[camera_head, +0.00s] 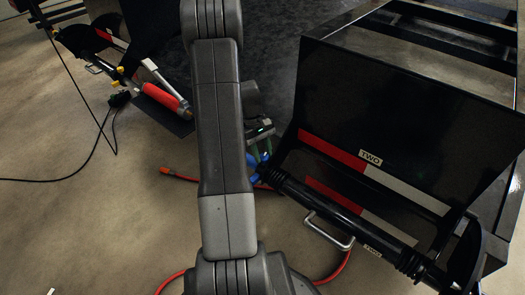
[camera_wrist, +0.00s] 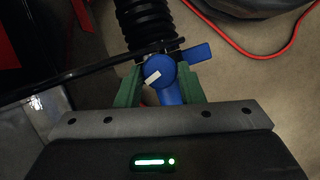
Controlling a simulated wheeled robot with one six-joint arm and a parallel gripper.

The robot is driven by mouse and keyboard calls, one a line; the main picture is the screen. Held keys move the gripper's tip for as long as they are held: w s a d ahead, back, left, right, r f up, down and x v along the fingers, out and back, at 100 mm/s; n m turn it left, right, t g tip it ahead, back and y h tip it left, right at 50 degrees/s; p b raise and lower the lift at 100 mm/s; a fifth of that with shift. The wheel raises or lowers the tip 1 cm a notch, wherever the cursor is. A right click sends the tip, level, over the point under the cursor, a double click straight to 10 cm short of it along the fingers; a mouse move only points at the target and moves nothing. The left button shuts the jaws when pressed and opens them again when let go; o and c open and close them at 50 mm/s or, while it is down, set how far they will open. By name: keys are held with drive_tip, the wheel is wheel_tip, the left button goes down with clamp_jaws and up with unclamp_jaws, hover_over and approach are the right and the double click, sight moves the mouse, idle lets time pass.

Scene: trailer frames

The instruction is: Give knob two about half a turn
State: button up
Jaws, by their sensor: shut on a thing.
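Knob two is the round blue knob with a white mark (camera_wrist: 157,71) at the end of a black ribbed shaft on the frame labelled TWO (camera_head: 370,157). The white mark lies tilted, its right end higher, in the wrist view. My gripper (camera_wrist: 160,84) has green fingers on both sides of the knob and is shut on it. In the head view my gripper (camera_head: 260,150) shows beside the blue parts at the shaft's left end, and my arm hides part of that area. A blue tab (camera_wrist: 196,54) sticks out right of the knob.
A metal handle (camera_head: 328,232) juts out below the shaft. A red hose (camera_head: 180,175) lies on the floor near the knob. Another black frame with red and white stripes (camera_head: 160,95) stands at upper left, with a black cable beside it.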

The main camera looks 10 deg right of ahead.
drive_tip(key=o, duration=1)
drive_tip(key=shift+r, duration=0.1)
drive_tip(key=p+v, duration=0.4)
drive_tip(key=v, duration=0.9)
drive_tip(key=shift+w+r, duration=0.15)
drive_tip(key=shift+r, duration=0.15)
